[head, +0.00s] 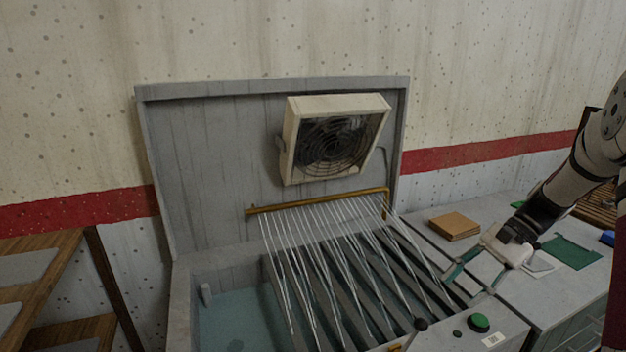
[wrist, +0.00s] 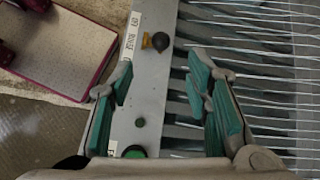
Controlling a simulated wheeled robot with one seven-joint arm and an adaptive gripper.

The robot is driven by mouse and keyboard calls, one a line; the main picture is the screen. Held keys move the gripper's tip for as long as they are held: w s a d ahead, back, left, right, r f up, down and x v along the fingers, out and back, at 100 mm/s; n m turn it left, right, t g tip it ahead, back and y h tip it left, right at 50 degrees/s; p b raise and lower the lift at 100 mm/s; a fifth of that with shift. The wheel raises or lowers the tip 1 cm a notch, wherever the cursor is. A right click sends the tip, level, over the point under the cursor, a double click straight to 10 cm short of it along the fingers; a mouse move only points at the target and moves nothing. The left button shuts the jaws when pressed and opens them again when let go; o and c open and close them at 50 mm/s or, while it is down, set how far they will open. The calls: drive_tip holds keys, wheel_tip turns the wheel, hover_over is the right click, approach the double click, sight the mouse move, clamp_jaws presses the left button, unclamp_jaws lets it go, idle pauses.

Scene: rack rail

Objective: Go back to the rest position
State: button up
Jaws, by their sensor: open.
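My gripper (head: 474,277) is at the right in the head view, over the right edge of the rack rails. Its teal-padded fingers are apart and nothing is between them. In the wrist view my gripper (wrist: 165,95) is open above the grey panel edge, with the wire rack (wrist: 265,75) to its right. A green button (head: 479,322) and a dark knob (head: 421,324) are on the front panel near the gripper.
A grey lid (head: 215,150) with a boxed fan (head: 333,140) stands open behind the rack. A brown block (head: 454,226) and a green mat (head: 571,251) lie on the right counter. A wooden shelf (head: 40,270) is at the left. A pink-edged board (wrist: 65,45) shows in the wrist view.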

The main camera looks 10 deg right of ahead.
drive_tip(key=s+a+r+n+h, duration=0.3)
drive_tip(key=a+r, duration=0.4)
drive_tip(key=r, duration=0.1)
drive_tip(key=s+a+r+n+t+h, duration=0.3)
drive_tip(key=s+a+n, duration=0.1)
drive_tip(key=s, duration=0.4)
drive_tip(key=s+a+r+n+t+h, duration=0.2)
drive_tip(key=s+a+r+n+t, duration=0.1)
drive_tip(key=s, duration=0.6)
drive_tip(key=a+r+n, duration=0.1)
drive_tip(key=a+n, duration=0.1)
drive_tip(key=shift+a+r+h, duration=0.25)
drive_tip(key=shift+a+h, duration=0.05)
drive_tip(key=shift+h, duration=0.1)
